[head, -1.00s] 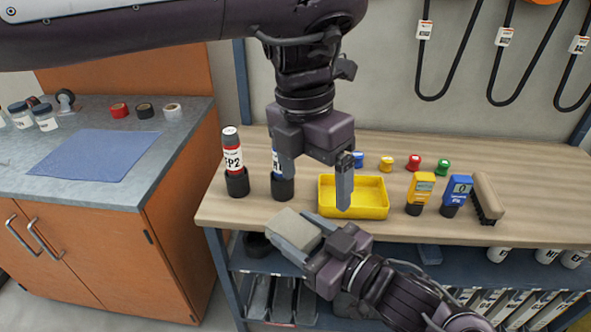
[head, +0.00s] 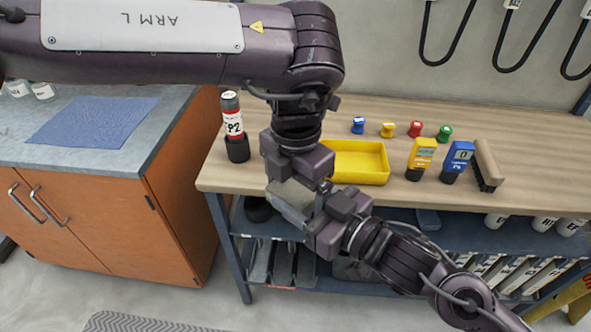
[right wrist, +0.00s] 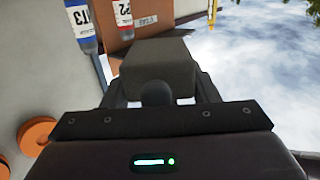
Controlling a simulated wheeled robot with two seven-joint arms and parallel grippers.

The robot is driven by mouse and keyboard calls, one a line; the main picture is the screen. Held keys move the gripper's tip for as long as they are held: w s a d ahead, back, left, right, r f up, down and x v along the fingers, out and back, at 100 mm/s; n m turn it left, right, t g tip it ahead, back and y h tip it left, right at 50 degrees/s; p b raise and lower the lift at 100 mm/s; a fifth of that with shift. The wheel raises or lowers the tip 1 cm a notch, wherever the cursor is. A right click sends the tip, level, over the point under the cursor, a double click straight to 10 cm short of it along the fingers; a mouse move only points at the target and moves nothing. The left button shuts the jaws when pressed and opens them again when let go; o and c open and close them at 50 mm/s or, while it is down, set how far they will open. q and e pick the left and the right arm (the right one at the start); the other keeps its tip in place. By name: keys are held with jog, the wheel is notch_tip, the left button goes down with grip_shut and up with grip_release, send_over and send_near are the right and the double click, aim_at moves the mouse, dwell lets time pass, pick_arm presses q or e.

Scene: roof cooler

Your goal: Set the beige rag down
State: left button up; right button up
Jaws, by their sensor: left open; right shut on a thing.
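The beige rag (head: 290,194), a folded block, is held in my right gripper (head: 297,208) in front of the workbench's front edge. In the right wrist view the rag (right wrist: 158,68) sits between the two fingers and looks dark grey-beige. My left gripper (head: 300,180) is open, pointing down just above the rag and the right gripper. Its fingertips are partly hidden, so I cannot tell whether it touches the rag.
The wooden workbench (head: 540,185) holds a yellow tray (head: 357,178), a red-labelled bottle (head: 232,118) in a dark cup, two meters and a brush (head: 487,165). A blue mat (head: 92,122) lies on the left cabinet. A blue-labelled bottle (right wrist: 82,22) shows in the right wrist view.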

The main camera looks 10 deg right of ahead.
pick_arm(q)
jog(key=shift+f, duration=0.3)
jog(key=c, duration=0.6)
jog(key=shift+c, duration=0.8)
pick_arm(e)
jog(key=o, duration=1.1)
jog(key=shift+c, duration=0.2)
